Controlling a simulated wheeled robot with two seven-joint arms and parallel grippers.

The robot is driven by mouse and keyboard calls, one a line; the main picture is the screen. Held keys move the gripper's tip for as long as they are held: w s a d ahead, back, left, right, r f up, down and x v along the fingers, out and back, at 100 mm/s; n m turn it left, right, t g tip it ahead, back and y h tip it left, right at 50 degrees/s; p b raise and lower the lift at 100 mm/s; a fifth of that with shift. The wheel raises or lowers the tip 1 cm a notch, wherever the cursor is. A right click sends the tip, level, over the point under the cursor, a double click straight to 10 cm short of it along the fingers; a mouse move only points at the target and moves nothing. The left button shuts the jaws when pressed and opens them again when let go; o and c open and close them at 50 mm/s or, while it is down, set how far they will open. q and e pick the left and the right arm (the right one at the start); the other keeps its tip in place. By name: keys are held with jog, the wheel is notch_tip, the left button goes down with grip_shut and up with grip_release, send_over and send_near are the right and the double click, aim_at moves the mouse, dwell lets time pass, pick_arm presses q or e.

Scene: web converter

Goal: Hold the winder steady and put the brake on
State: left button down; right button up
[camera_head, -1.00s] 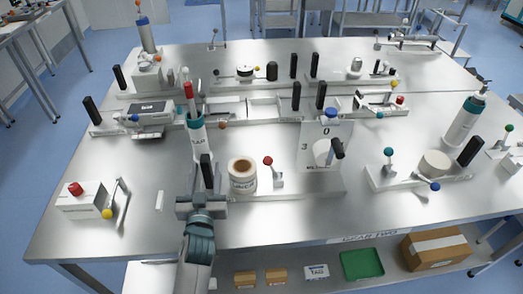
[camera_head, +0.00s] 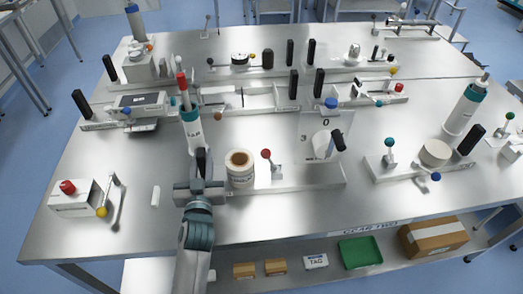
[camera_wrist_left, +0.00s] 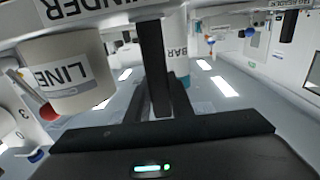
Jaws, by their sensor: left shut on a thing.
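The winder's long pale base (camera_head: 310,181) lies near the table's front edge; its label reads WINDER in the left wrist view (camera_wrist_left: 97,14). It carries a labelled roll (camera_head: 240,178), also large in the left wrist view (camera_wrist_left: 75,82). A lever with a red ball (camera_head: 266,154) stands right of the roll, leaning left; the red ball also shows in the left wrist view (camera_wrist_left: 48,112). My left gripper (camera_head: 201,178) is shut on the black upright handle (camera_head: 203,157) at the base's left end. That handle rises between the fingers in the left wrist view (camera_wrist_left: 153,55). My right gripper is not in view.
A white bottle with a teal band and red top (camera_head: 190,125) stands just behind the held handle. A clear upright panel (camera_head: 322,125) with numbers and a black-tipped crank is at the base's right. A red-button box (camera_head: 72,197) is far left.

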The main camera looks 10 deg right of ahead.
pick_arm(q)
jog(key=shift+r, duration=0.3)
jog(key=shift+w, duration=0.1)
jog(key=shift+f, duration=0.15)
jog(key=shift+f, duration=0.35)
